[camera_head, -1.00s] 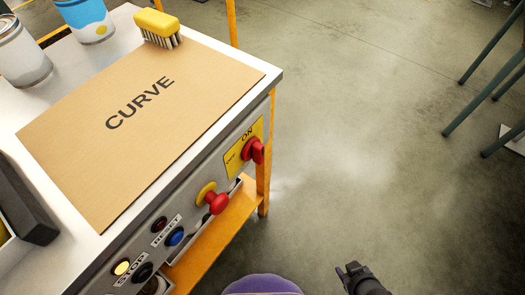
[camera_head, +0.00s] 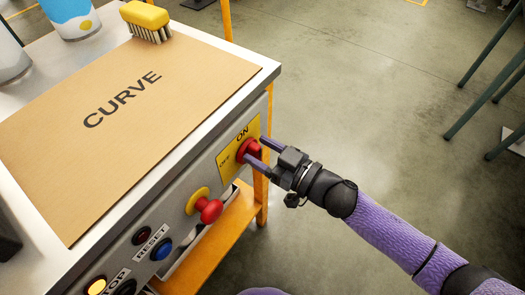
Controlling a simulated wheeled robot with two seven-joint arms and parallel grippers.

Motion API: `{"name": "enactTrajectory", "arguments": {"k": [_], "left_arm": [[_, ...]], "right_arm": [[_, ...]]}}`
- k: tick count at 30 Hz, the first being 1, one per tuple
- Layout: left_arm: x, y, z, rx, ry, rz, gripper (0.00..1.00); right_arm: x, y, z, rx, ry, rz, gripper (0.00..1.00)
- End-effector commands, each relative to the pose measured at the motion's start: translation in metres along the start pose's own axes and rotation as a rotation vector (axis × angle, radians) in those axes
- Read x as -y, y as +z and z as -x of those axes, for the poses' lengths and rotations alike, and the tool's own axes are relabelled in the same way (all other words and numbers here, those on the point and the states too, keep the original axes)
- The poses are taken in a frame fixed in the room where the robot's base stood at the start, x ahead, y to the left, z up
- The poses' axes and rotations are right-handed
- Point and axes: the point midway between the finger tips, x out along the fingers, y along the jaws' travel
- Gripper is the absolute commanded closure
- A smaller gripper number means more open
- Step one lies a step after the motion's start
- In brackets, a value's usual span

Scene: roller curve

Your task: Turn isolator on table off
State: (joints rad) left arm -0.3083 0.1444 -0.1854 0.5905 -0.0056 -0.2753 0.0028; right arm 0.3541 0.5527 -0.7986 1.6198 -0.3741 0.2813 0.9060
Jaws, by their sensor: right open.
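The isolator is a red rotary knob (camera_head: 247,150) on a yellow plate (camera_head: 226,160) marked ON and OFF, on the front panel of the table (camera_head: 130,228). My right gripper (camera_head: 260,152) is at the knob, coming from the right. Its two fingers are apart, one above and one below the knob's right side. I cannot tell whether the fingers touch the knob. The fingers and knob overlap, so part of the knob is hidden. My left gripper is not in view.
Left along the panel are a red mushroom button (camera_head: 210,211), a blue RESET button (camera_head: 161,250) and a lit yellow lamp (camera_head: 96,286).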

Motion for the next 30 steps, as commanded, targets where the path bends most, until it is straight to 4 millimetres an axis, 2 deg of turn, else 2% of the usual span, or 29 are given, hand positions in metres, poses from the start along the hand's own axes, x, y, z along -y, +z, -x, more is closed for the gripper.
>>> {"name": "enactTrajectory", "arguments": {"k": [6,8,15,30], "left_arm": [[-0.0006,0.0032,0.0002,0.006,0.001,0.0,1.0],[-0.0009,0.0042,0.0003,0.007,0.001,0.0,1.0],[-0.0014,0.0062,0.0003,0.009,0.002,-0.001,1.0],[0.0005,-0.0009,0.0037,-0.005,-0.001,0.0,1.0]], "right_arm": [[0.0,-0.0001,-0.0006,0.001,0.001,-0.001,0.38],[-0.0001,-0.0001,-0.0005,0.001,0.001,0.0,0.49],[-0.0002,0.0001,-0.0003,0.001,0.001,-0.001,1.0],[0.0016,-0.0006,-0.0001,0.001,0.001,0.063,1.0]]}}
